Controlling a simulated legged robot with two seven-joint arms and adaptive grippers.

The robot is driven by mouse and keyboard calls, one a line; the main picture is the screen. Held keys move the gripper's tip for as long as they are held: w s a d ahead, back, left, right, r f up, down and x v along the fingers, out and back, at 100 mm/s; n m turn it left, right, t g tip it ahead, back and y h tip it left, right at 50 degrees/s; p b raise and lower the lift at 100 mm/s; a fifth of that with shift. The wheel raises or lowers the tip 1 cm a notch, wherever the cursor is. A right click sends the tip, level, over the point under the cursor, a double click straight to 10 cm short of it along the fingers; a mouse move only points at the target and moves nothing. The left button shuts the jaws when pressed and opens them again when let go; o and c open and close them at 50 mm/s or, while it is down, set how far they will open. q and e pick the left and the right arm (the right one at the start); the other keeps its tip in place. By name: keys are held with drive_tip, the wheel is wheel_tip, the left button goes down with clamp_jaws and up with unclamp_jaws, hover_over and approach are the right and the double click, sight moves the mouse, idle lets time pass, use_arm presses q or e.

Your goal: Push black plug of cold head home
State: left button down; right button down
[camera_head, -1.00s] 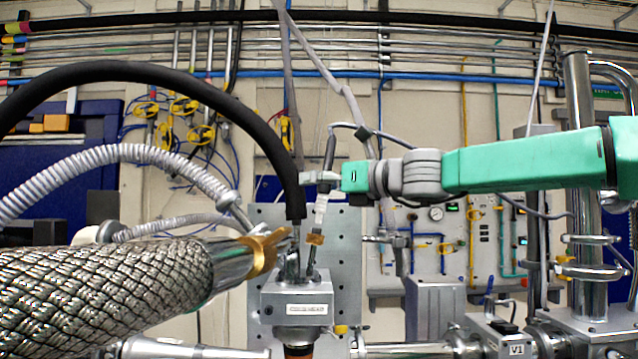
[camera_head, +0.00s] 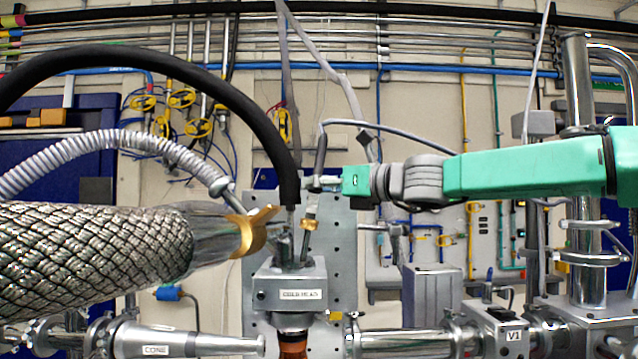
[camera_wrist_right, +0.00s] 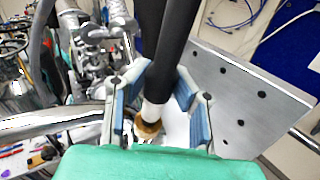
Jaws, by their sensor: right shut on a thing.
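The black plug (camera_head: 321,158) is a slim dark cylinder with a thin cable looping from its top. It stands nearly upright, slightly tilted, above the cold head (camera_head: 290,291), a grey metal block labelled COLD HEAD. My right gripper (camera_head: 324,183) reaches in from the right and is shut on the plug. In the right wrist view, the plug (camera_wrist_right: 175,50) runs between the blue-padded fingers, with a white section (camera_wrist_right: 153,110) and brass ring (camera_wrist_right: 148,130) below. The brass ring also shows in the head view (camera_head: 309,224). The exact seating is too small to tell. My left gripper is not in view.
A thick black hose (camera_head: 285,170) comes down just left of the plug. A large braided hose (camera_head: 95,250) with a brass collar fills the lower left. A perforated metal plate (camera_head: 343,250) stands behind the cold head. Steel pipes flank it.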

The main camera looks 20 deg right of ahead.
drive_tip(key=shift+f, duration=0.15)
drive_tip(key=c, duration=1.5)
unclamp_jaws()
drive_tip(key=shift+o, duration=1)
drive_tip(key=shift+w, duration=0.25)
drive_tip(key=shift+d, duration=0.1)
drive_tip(key=shift+s+d, duration=0.15)
drive_tip(key=shift+s, duration=0.15)
drive_tip(key=v, duration=1.1)
drive_tip(key=shift+d, duration=0.2)
drive_tip(key=shift+a+f, duration=0.1)
